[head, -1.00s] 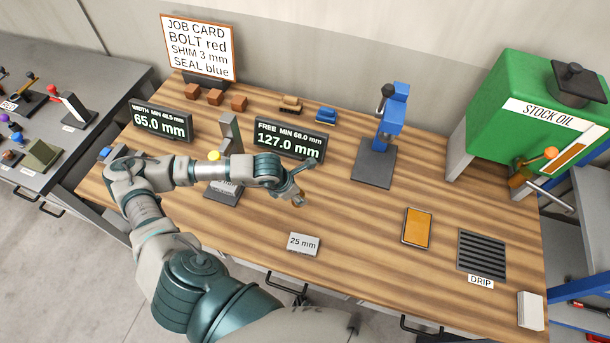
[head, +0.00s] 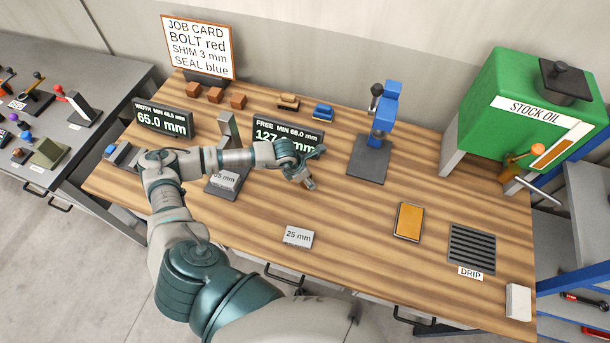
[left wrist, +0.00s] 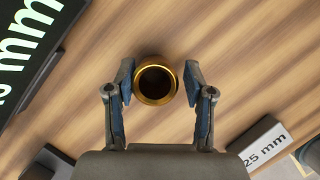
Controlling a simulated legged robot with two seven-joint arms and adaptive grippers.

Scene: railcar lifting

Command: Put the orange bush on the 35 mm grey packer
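My left gripper (head: 308,183) is over the middle of the bench, in front of the FREE display. In the left wrist view its two fingers (left wrist: 159,82) stand either side of the orange bush (left wrist: 156,98), a gold-looking ring with a dark bore facing the camera. The fingers appear closed on it, with at most a thin gap at the right. In the head view the bush is mostly hidden at the fingertips. The 35 mm grey packer (head: 226,180) lies on the dark base of an upright stand to the left, partly behind my arm. My right gripper is not in view.
A 25 mm grey packer (head: 298,237) lies near the front edge. The FREE display (head: 287,132) and WIDTH display (head: 163,119) stand behind. A blue press (head: 383,115), an orange-topped pad (head: 409,221) and a drip grate (head: 472,248) are to the right. Bench between is clear.

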